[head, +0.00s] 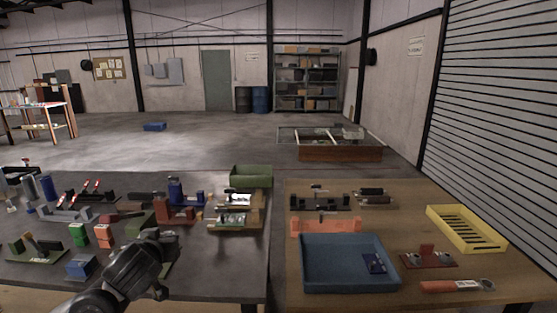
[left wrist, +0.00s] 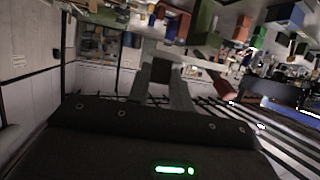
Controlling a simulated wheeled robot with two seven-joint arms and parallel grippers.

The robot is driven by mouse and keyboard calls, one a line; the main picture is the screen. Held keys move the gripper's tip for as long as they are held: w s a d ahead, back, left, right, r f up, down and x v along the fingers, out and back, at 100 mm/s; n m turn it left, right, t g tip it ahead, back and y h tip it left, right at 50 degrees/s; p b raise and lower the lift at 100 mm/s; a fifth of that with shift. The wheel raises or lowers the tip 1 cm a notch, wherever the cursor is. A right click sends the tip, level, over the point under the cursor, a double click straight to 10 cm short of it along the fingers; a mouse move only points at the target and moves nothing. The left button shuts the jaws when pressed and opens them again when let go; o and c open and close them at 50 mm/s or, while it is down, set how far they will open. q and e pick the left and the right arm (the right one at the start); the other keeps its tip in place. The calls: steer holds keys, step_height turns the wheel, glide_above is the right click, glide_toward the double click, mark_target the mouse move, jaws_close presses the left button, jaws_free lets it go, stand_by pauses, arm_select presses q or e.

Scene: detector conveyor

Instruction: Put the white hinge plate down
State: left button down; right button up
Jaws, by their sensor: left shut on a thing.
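My left gripper (head: 160,262) is over the front of the dark left table in the head view, its hand dark and turned away. In the left wrist view its two grey fingers (left wrist: 162,82) are shut on a pale flat piece, which I take as the white hinge plate (left wrist: 190,60). The plate lies across the fingertips and reaches to the right. In the head view I cannot make the plate out; the hand seems to hide it. My right gripper is in neither view.
The dark left table (head: 225,283) carries several fixtures and blocks, including a blue block (head: 80,266) near the hand and a green bin (head: 251,176). The wooden right table (head: 415,285) holds a blue tray (head: 335,283) and a yellow slotted tray (head: 438,221). A gap separates the tables.

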arm_select(q)
steer(key=s+d+r+m+h, duration=0.3)
steer(key=s+d, duration=0.2)
steer(key=d, duration=0.4)
steer(key=shift+h, duration=0.3)
